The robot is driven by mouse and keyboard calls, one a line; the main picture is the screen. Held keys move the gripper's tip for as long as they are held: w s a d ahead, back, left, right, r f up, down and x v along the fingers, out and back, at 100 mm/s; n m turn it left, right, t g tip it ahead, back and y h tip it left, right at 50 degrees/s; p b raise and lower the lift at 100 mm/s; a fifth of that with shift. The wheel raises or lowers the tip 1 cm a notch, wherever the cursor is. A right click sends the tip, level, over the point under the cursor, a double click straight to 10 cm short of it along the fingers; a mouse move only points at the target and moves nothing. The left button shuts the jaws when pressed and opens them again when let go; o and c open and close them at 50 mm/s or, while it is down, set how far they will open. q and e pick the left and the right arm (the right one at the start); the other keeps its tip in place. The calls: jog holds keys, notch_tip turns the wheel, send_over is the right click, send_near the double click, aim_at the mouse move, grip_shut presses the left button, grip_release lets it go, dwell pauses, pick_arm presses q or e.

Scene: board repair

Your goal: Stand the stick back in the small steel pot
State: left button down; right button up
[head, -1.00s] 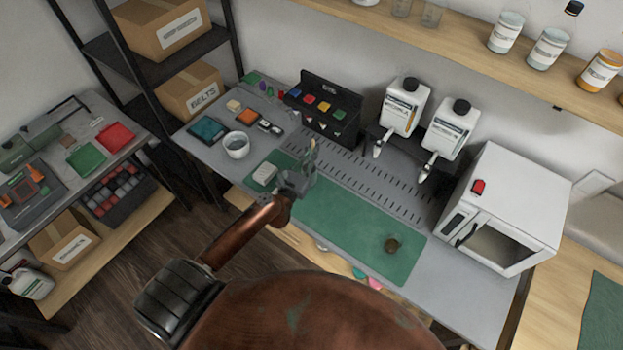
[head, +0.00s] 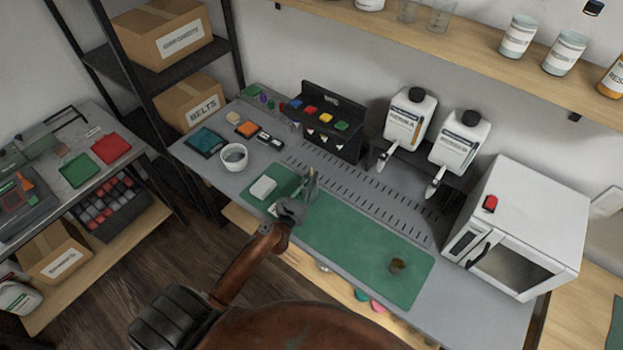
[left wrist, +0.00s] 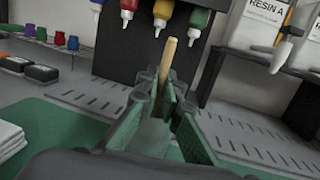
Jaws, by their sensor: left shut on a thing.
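A small dark, round pot (head: 397,266) stands on the right part of the mat, well apart from the gripper. It looks like the small pot, but its steel is hard to make out. My right gripper is not in view.
A black bottle rack (head: 330,125), two resin dispensers (head: 409,116) and a white oven (head: 515,230) line the back and right. The mat's middle (head: 345,240) is clear.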

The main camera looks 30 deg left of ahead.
pick_arm(q)
jog(key=shift+f, duration=0.15)
jog(key=c, duration=2.1)
grip_release()
jog(key=shift+r, duration=0.2)
jog(key=shift+s, duration=0.3)
jog(key=s, duration=0.3)
jog(key=s+d+f+b, duration=0.1)
jog(key=s, duration=0.3)
jog(key=s+b, duration=0.1)
jog(key=s, duration=0.3)
jog(key=shift+d+f, duration=0.15)
jog(key=shift+f, duration=0.1)
jog(key=shift+s, duration=0.15)
